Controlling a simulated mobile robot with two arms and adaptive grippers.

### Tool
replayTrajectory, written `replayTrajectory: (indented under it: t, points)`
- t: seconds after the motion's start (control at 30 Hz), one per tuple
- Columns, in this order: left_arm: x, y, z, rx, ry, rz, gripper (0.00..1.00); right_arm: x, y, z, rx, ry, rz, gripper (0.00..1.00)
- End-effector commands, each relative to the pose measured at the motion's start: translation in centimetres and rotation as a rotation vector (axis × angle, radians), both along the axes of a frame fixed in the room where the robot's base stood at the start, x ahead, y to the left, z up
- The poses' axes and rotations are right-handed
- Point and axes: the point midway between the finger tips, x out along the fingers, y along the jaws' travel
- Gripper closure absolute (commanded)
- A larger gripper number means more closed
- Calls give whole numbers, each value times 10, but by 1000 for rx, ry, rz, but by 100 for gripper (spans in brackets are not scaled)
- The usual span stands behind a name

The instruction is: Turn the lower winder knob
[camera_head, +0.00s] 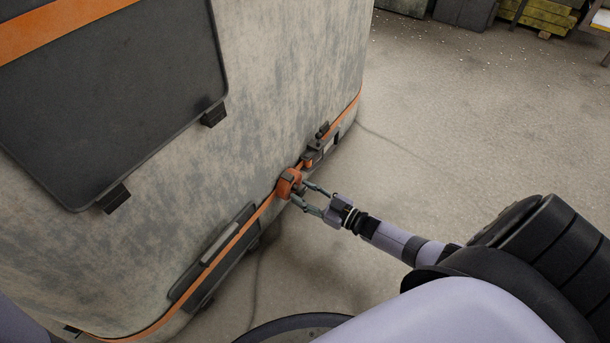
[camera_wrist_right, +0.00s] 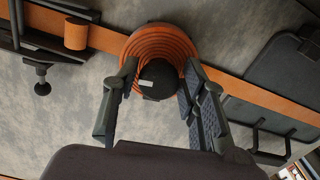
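An orange knob (camera_head: 288,183) sits on the orange band low on the big mottled grey body. In the right wrist view it is a ringed orange disc (camera_wrist_right: 160,36) with a black centre (camera_wrist_right: 158,79). My right gripper (camera_head: 301,193) is at the knob, with its fingers apart. In the wrist view the two fingers of the right gripper (camera_wrist_right: 161,68) lie on either side of the black centre, over the disc's edges. I cannot tell whether they touch it. My left gripper is not in view.
Along the orange band are a dark latch-like fitting (camera_head: 318,146) above the knob and a long dark fitting (camera_head: 214,256) below it. A dark panel (camera_head: 110,80) is on the upper face.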

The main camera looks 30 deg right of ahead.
Motion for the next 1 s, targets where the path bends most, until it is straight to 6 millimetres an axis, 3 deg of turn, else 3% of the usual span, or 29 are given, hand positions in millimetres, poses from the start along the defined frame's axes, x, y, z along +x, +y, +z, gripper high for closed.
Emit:
replayTrajectory:
  t: [0.17,0.57,1.0]
  points:
    - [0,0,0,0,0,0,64,0,0,0,-1,-1,0,47]
    - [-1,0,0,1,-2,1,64,-7,-3,0,-1,0,0,47]
    - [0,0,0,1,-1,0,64,-87,-36,0,0,1,1,47]
